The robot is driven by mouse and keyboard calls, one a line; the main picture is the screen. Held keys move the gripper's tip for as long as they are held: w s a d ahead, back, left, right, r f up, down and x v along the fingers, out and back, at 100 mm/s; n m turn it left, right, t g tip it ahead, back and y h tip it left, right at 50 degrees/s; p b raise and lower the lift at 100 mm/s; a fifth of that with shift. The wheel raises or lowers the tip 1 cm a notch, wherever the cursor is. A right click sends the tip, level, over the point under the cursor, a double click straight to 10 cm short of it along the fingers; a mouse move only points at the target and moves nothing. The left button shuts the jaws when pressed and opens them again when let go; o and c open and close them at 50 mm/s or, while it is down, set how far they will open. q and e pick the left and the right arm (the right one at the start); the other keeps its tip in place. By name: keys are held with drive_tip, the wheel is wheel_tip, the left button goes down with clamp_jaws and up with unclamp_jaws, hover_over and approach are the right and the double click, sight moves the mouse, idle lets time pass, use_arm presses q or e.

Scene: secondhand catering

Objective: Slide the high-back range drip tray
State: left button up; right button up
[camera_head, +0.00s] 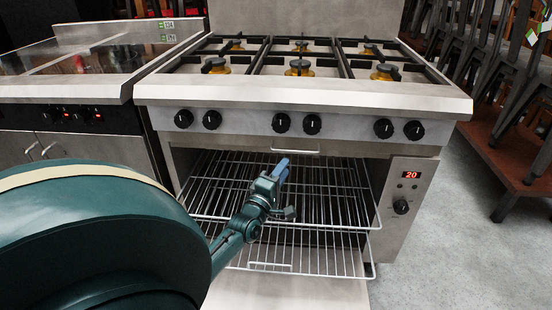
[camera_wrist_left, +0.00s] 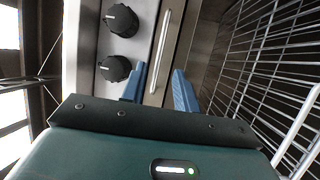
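The range (camera_head: 300,97) stands ahead with its row of black knobs. Below the knobs is a thin metal strip with a slim bar handle (camera_head: 295,151), which looks like the front of the drip tray; the rest of the tray is hidden inside the range. My left gripper (camera_head: 281,170) is just below this handle. In the left wrist view the handle (camera_wrist_left: 168,50) runs up from between and beyond the two blue fingers. The fingers of the left gripper (camera_wrist_left: 158,84) are apart with nothing clearly held. My right gripper is not in view.
The oven below is open, with wire racks (camera_head: 330,187) close under my left gripper and its door (camera_head: 290,292) lowered in front. A griddle unit (camera_head: 75,85) stands at the left. Stacked chairs (camera_head: 500,65) stand at the right; grey floor (camera_head: 450,240) there is clear.

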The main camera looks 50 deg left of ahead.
use_arm(q)
drive_tip(key=v, duration=0.4)
idle(0.6)
